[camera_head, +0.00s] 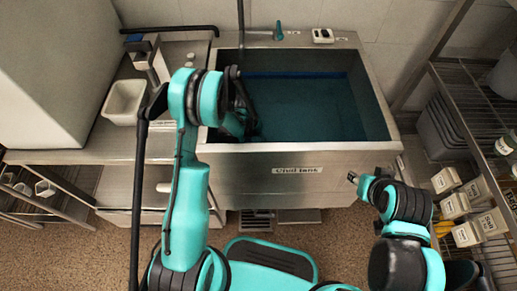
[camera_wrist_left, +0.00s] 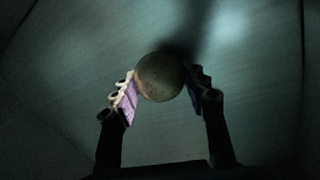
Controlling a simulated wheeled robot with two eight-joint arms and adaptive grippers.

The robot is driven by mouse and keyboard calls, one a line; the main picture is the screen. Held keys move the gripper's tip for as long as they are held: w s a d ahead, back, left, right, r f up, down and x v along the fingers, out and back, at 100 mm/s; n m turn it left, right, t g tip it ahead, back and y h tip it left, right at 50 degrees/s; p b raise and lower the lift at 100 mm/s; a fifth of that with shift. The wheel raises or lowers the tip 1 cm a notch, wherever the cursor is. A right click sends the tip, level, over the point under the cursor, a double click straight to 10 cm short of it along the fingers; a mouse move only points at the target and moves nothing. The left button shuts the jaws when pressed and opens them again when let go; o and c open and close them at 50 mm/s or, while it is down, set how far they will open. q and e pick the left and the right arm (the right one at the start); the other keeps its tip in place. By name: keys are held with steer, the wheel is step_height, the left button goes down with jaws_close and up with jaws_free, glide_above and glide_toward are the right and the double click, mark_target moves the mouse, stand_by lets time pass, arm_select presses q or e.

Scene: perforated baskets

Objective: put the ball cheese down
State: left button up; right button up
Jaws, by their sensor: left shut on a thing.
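The ball cheese (camera_wrist_left: 160,76) is a round, dull brownish ball in the left wrist view. My left gripper (camera_wrist_left: 163,90) is shut on it, with one finger pad on each side. In the head view my left arm reaches over the front left of the chill tank (camera_head: 300,180), a steel basin with dark teal water or lining inside. My left gripper is down inside the tank there, and the ball cheese is hidden by my arm. My right gripper (camera_head: 352,178) is in front of the tank's right side, too small to tell whether it is open.
A steel counter (camera_head: 90,147) with a white tub (camera_head: 124,101) stands left of the tank. A wire rack (camera_head: 460,80) with labelled containers stands on the right. A small white box (camera_head: 322,35) sits on the tank's back rim. The tank's right half looks clear.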

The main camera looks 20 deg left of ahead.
arm_select(q)
steer(key=shift+f, duration=0.45)
steer(key=shift+r, duration=0.1)
steer(key=o, duration=1.2)
